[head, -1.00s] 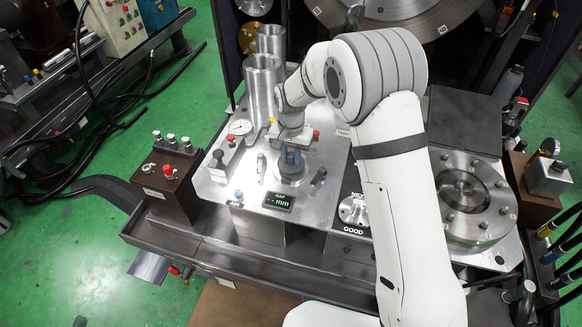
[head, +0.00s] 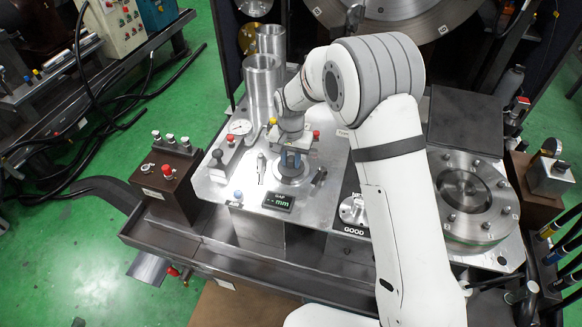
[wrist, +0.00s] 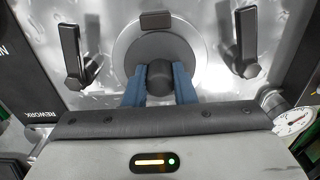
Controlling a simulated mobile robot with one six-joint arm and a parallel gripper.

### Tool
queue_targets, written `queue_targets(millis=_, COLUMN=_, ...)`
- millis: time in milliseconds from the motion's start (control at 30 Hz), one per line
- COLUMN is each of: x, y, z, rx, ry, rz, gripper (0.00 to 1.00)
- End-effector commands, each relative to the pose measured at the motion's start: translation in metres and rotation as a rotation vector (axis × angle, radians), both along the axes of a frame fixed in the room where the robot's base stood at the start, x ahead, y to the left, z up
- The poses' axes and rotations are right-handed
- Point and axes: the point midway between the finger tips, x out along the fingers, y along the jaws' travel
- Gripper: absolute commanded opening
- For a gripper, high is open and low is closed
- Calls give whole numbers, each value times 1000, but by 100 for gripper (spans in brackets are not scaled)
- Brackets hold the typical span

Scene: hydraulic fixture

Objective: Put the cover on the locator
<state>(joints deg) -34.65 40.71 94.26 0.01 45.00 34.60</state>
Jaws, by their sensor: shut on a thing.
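The cover is a dark grey disc (wrist: 160,49) with a round black knob (wrist: 159,78), seen in the wrist view. The blue fingers of my gripper (wrist: 160,86) are shut on the knob, one on each side. The cover lies over the locator, whose paler round rim (wrist: 121,48) shows around the disc. Whether the cover touches the locator or hangs just above it, I cannot tell. In the head view my gripper (head: 290,160) points down over the round locator (head: 293,180), and mostly hides the cover.
Two dark clamp levers (wrist: 72,50) (wrist: 245,45) flank the locator. A gap display (head: 278,201) sits in front of it. A dial gauge (head: 240,127) and tall metal cylinders (head: 262,85) stand behind left. The plate's front left is mostly clear.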

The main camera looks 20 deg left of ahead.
Motion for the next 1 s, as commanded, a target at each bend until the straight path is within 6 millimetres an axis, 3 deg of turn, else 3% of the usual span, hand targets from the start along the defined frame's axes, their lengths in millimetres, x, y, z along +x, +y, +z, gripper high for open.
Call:
queue_targets(millis=333, x=0, y=0, z=-2, rx=0, ry=1, rz=0, gripper=2)
queue_targets(millis=367, x=0, y=0, z=-2, rx=0, ry=1, rz=0, gripper=25)
queue_targets(millis=667, x=0, y=0, z=-2, rx=0, ry=0, rz=0, gripper=49)
queue_targets(millis=1000, x=0, y=0, z=9, rx=1, ry=-1, rz=0, gripper=49)
